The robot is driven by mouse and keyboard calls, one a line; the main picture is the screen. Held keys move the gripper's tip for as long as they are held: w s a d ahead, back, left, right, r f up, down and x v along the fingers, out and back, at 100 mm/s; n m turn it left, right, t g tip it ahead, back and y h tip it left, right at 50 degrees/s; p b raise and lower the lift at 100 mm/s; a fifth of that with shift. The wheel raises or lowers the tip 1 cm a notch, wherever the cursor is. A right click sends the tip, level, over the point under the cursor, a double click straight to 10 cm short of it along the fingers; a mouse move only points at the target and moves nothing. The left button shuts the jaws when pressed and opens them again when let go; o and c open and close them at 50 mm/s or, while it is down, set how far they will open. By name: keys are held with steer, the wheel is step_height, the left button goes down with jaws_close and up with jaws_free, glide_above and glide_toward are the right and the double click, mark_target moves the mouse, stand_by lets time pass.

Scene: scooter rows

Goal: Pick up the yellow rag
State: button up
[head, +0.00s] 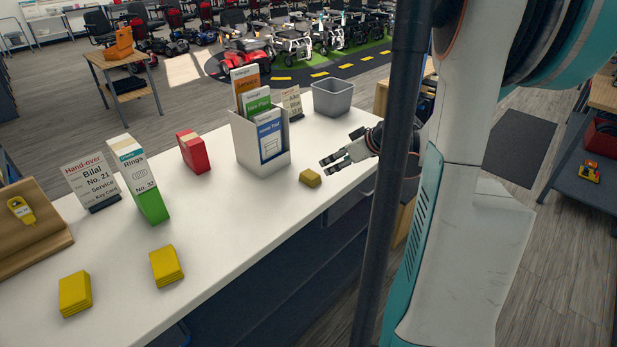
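Three yellow folded cloth-like pieces lie on the white counter (240,230). A small yellow piece (310,178) is near the counter's front edge, just left of and below my gripper's fingertips. Two larger yellow folded stacks lie at the near left, one at the far left (75,293) and one beside it (166,266). I cannot tell for sure which is the rag. My gripper (326,166) points left over the counter, with its two fingers apart and nothing between them. It appears not to touch the small yellow piece.
A grey brochure holder (262,160) stands behind the small yellow piece. A grey bin (333,98) is behind my gripper. A red box (193,152), a white-green box (139,180), a hand-over sign (91,186) and a wooden stand (35,225) occupy the left side.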

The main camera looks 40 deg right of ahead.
steer(key=b, duration=0.2)
glide_toward(313, 176)
steer(key=w+f, duration=0.1)
steer(key=w, duration=0.2)
steer(key=shift+d+f, duration=0.1)
steer(key=shift+f, duration=0.3)
steer(key=b+x, duration=0.1)
steer(key=x, duration=0.2)
steer(key=b+x, duration=0.1)
steer(key=shift+s+f+b, duration=0.2)
steer(key=shift+f+b, duration=0.1)
steer(key=shift+f, duration=0.2)
steer(key=shift+w+f, duration=0.25)
steer(key=shift+w, duration=0.15)
steer(key=shift+r, duration=0.1)
steer(key=shift+c, duration=0.3)
steer(key=c, duration=0.9)
